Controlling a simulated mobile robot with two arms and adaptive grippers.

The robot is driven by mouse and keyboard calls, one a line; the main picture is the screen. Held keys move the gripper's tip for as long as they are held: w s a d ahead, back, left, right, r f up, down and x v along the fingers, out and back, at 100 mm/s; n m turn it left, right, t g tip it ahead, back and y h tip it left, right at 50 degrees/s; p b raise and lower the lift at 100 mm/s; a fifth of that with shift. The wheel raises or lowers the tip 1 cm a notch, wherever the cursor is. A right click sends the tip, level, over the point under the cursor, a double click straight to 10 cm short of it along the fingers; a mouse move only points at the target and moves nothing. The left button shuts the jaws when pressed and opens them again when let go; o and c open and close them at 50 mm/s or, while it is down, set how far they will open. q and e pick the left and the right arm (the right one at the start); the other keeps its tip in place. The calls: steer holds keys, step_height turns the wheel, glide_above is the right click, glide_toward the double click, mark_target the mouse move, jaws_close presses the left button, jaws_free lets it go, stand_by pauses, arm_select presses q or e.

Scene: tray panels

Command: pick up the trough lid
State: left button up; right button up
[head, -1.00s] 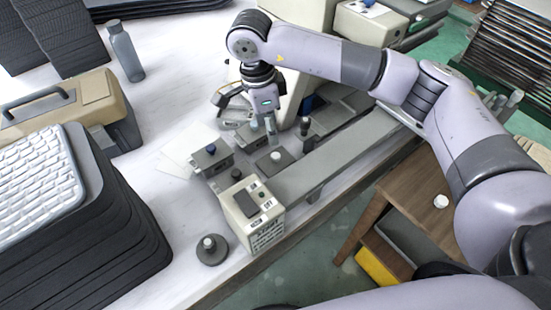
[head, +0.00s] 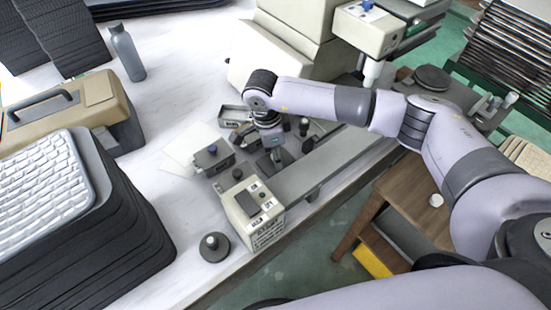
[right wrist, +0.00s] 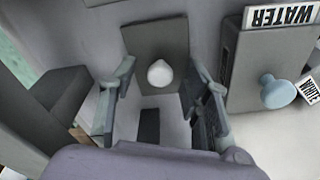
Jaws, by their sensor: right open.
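The trough lid looks to be the dark grey square plate with a round white knob (right wrist: 160,73) in the right wrist view. In the head view the plate (head: 264,167) is partly hidden under my right gripper (head: 276,153). In the right wrist view, my right gripper (right wrist: 160,80) is open, with one finger on each side of the knob and a gap on both sides. I cannot tell the exact height of the fingertips over the plate. My left gripper is not in view.
A grey box labelled WATER (right wrist: 270,65) with a blue knob is right of the plate in the wrist view. A cream switch box (head: 252,215) and a round knobbed weight (head: 215,248) stand nearer. A tan toolbox (head: 70,110) and stacked dark trays (head: 110,240) are left.

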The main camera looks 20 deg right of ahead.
jaws_close()
stand_by(0.5)
